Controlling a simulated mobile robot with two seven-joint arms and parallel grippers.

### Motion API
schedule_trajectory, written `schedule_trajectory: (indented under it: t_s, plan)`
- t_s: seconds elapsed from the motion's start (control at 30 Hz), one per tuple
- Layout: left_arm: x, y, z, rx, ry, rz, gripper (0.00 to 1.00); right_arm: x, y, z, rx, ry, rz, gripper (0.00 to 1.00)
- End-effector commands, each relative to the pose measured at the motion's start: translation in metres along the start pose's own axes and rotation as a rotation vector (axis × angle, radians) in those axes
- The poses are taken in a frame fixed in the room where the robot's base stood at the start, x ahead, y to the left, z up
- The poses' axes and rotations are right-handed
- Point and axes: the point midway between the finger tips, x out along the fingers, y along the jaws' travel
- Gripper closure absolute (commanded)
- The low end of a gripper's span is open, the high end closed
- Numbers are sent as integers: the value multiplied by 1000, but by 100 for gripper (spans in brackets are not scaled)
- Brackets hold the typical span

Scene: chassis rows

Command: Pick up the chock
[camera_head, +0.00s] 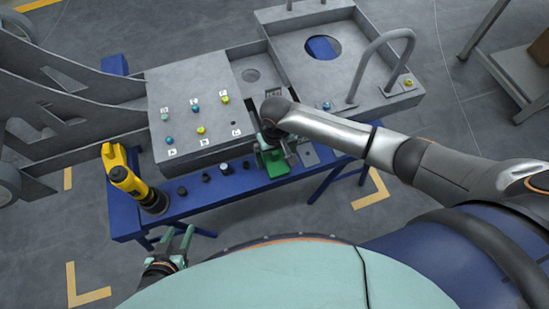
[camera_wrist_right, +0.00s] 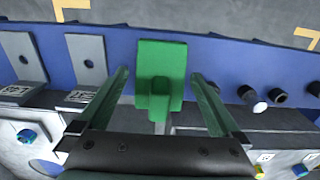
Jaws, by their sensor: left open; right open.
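The chock appears to be the green block (camera_head: 273,164) on the front part of the blue bench, right of the grey control panel. In the right wrist view the green chock (camera_wrist_right: 161,60) has a flat plate with a raised rib along its middle. My right gripper (camera_head: 283,150) is over it, partly hiding it in the head view. In the wrist view its two open fingers lie on either side of the chock's near part, with gaps showing on both sides. My left gripper (camera_head: 182,243) is open and empty, low in front of the bench.
A yellow and black tool (camera_head: 130,180) stands on the bench's left end. Several dark knobs (camera_head: 206,177) stand along the front edge, near a grey panel (camera_head: 200,105) with coloured buttons. A grey tray with tube handles (camera_head: 335,60) lies behind.

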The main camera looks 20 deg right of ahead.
Motion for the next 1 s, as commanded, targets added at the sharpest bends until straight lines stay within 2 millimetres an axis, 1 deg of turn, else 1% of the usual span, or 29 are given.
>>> schedule_trajectory:
  t_s: [0.03,0.1,0.33,1.0]
  plan:
    - [1,0,2,0,0,0,50,6,0,0,0,0,1,0]
    - [1,0,2,0,-1,0,50,9,0,0,-1,0,0,0]
    - [1,0,2,0,-1,0,50,8,0,0,-1,1,0,1]
    - [1,0,2,0,-1,1,50,8,0,0,0,1,0,76]
